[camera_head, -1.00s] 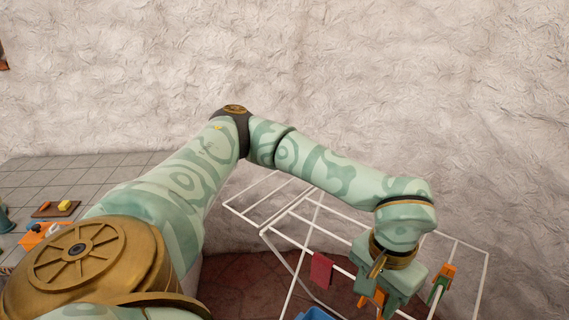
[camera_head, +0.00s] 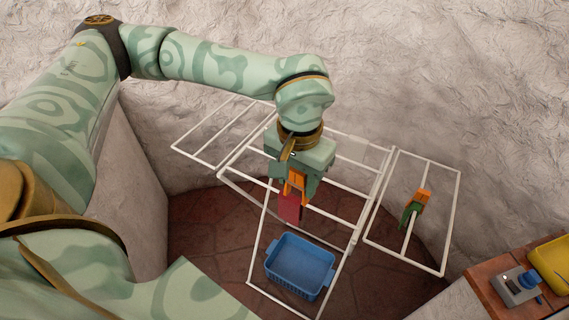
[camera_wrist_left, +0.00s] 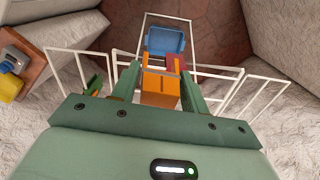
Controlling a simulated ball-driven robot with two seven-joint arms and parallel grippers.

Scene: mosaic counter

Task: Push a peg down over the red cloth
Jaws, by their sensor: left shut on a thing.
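My left gripper (camera_head: 294,186) is shut on an orange peg (camera_head: 297,178) and points down over the drying rack. The peg also shows between the fingers in the left wrist view (camera_wrist_left: 160,88). The red cloth (camera_head: 290,208) hangs on a rack bar directly below the gripper in the head view; it shows just past the peg in the left wrist view (camera_wrist_left: 176,62). The fingers and peg cover its top edge. I cannot tell whether the peg touches the cloth. My right gripper is not in view.
A blue basket (camera_head: 300,268) is below the rack. A wooden surface (camera_head: 490,272) at the right holds a grey device (camera_head: 515,287) and a yellow tray (camera_head: 553,262).

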